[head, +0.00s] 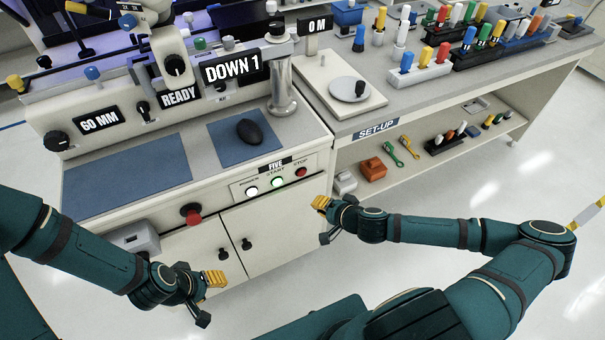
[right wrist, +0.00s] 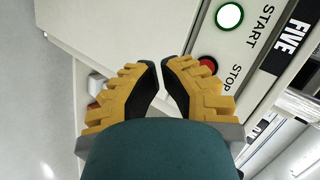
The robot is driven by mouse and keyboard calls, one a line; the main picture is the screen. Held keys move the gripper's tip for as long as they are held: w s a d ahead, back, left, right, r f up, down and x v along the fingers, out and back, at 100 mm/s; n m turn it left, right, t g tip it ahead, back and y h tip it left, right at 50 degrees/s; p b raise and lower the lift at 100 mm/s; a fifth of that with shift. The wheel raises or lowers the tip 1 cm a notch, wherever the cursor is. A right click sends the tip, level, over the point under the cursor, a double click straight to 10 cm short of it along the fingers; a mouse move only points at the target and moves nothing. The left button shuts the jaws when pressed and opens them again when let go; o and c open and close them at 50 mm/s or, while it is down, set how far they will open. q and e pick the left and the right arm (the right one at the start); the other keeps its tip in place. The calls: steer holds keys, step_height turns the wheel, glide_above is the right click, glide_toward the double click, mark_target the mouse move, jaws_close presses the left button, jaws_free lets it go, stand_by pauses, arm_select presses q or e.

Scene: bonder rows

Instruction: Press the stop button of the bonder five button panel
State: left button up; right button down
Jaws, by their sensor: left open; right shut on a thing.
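The FIVE button panel (head: 276,173) is on the bonder's front. Its red stop button (head: 302,172) is at the right end, beside the lit start button (head: 278,182) and another lit button (head: 252,192). My right gripper (head: 319,205) is in front of the bonder, below and right of the stop button. In the right wrist view the red stop button (right wrist: 208,63) is partly hidden behind the right finger. My right gripper's fingers (right wrist: 161,72) are drawn together, with no object visible between them. My left gripper (head: 208,292) is open and empty, low before the cabinet.
A red mushroom button (head: 191,213) sticks out from the bonder front, left of the panel. Cabinet doors (head: 240,240) lie below. A set-up bench (head: 450,95) with a lower shelf adjoins at the right. The floor (head: 500,190) in front of it is clear.

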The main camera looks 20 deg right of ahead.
glide_toward(306, 183)
steer(key=shift+w+a+f, duration=0.4)
steer(key=shift+w+a, duration=0.2)
steer(key=shift+w, duration=0.1)
steer(key=shift+w+a+f, duration=0.45)
steer(key=shift+w+a, duration=0.1)
steer(key=shift+w, duration=0.15)
steer(key=shift+w+a+f, duration=0.4)
steer(key=shift+w+a, duration=0.2)
steer(key=shift+w, duration=0.1)
steer(key=shift+w, duration=0.2)
steer(key=shift+w, duration=0.2)
steer(key=shift+w, duration=0.45)
stand_by(0.5)
steer(key=shift+s, duration=0.85)
steer(key=s, duration=0.5)
steer(key=shift+d+p, duration=0.1)
steer(key=shift+p, duration=0.3)
